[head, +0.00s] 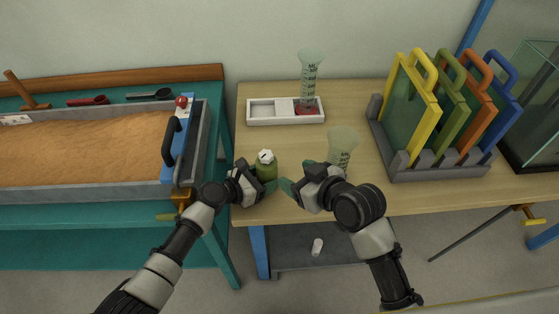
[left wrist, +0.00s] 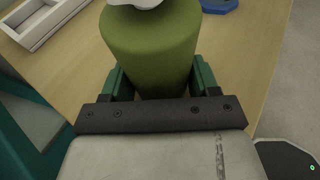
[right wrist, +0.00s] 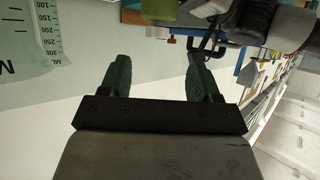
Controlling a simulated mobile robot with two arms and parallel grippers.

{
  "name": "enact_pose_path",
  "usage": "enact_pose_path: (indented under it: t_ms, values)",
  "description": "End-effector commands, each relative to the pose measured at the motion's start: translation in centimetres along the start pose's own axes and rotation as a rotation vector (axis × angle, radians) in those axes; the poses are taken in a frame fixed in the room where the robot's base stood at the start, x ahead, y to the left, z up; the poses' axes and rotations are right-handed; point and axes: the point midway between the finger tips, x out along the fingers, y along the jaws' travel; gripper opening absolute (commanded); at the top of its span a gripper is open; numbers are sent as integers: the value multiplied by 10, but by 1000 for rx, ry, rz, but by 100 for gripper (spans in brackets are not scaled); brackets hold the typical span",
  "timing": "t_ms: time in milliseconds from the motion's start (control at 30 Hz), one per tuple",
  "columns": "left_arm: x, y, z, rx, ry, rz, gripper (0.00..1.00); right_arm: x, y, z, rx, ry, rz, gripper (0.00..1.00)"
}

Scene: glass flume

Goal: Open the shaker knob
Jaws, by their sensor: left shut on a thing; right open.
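The shaker is a green cylinder (head: 266,172) with a white knob (head: 265,156) on top, upright near the front left of the wooden table. My left gripper (head: 257,184) is shut around its body; the left wrist view shows the shaker (left wrist: 150,50) between the fingers, with the knob (left wrist: 145,3) cut off by the top edge. My right gripper (head: 286,186) is open and empty, just right of the shaker, its fingers pointing left toward it. In the right wrist view the open fingers (right wrist: 160,68) have nothing between them. Whether the knob is turned cannot be told.
A clear graduated beaker (head: 342,142) stands close behind my right gripper. A white tray (head: 262,122) holds a measuring cylinder (head: 308,78) at the back. A grey rack (head: 402,172) with coloured handled panels stands right. A teal bench with a sand flume (head: 90,145) is left.

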Motion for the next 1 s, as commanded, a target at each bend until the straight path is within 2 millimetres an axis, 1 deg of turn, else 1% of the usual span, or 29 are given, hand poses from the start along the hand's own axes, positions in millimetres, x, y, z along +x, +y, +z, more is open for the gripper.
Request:
enact_pose_path:
  t_ms: [33, 133, 300, 500, 567, 667, 767, 1000]
  values:
    - [0, 0, 1, 0, -1, 0, 47, 4, 8, 1, -20, -13, -37, 63]
    - [0, 0, 1, 0, -1, 0, 47, 9, 20, 2, -60, -27, -129, 63]
    - [0, 0, 0, 0, -1, 0, 47, 10, 39, -5, -121, -7, -271, 63]
    - [0, 0, 0, 0, -1, 0, 47, 6, 51, -14, -162, 37, -367, 63]
    - [0, 0, 0, 0, -1, 0, 47, 7, 52, -16, -166, 45, -379, 63]
    - [0, 0, 0, 0, -1, 0, 47, 14, 49, -17, -167, 51, -387, 63]
    - [0, 0, 0, 0, -1, 0, 47, 28, 43, -18, -166, 52, -388, 63]
    - [0, 0, 0, 0, -1, 0, 47, 73, 24, -18, -165, 50, -388, 63]
